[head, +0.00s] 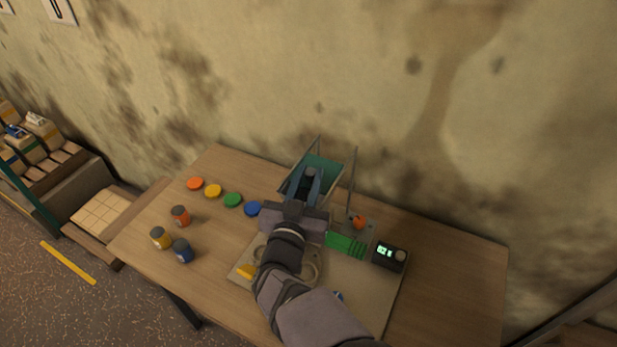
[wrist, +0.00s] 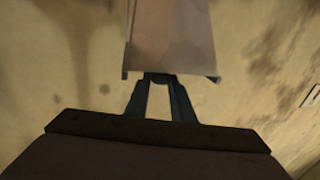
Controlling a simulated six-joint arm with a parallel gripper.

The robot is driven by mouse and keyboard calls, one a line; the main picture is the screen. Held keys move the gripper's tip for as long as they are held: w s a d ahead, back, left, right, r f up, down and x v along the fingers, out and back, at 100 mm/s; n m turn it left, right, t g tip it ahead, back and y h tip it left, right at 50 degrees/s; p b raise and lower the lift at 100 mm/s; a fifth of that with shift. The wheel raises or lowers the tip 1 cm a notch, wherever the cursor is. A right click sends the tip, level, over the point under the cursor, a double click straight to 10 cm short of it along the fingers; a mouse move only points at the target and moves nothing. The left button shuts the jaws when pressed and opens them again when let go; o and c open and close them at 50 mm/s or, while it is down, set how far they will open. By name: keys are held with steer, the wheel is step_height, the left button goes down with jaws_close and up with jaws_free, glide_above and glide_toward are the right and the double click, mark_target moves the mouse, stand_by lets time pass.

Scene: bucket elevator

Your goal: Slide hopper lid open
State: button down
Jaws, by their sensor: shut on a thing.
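The teal hopper (head: 328,167) stands at the back of the table, with thin metal posts beside it. My gripper (head: 308,178) reaches over the hopper's near part, its fingers closed around a small dark piece there, seemingly the lid's handle. In the wrist view, my gripper (wrist: 158,78) meets the near edge of a pale, flat panel (wrist: 172,40) with narrow side rails, which looks like the hopper lid. The gripped part is mostly hidden between the fingertips. I cannot tell how far the lid is open.
Orange, yellow, green and blue discs (head: 233,200) lie left of the hopper. Several small jars (head: 161,238) stand at the table's left. A green bucket strip (head: 345,244), orange knob (head: 359,222) and black display box (head: 389,256) are at right. The table's right end (head: 455,285) is clear.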

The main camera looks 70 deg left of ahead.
steer(key=x, duration=0.1)
steer(key=b+x, duration=0.1)
steer(key=x, duration=0.1)
steer(key=shift+w+d, duration=0.1)
steer(key=shift+w, duration=0.25)
steer(key=c, duration=1.5)
jaws_free()
steer(key=shift+s+d, duration=0.15)
steer(key=shift+b+v, duration=1.4)
steer(key=shift+v, duration=2.2)
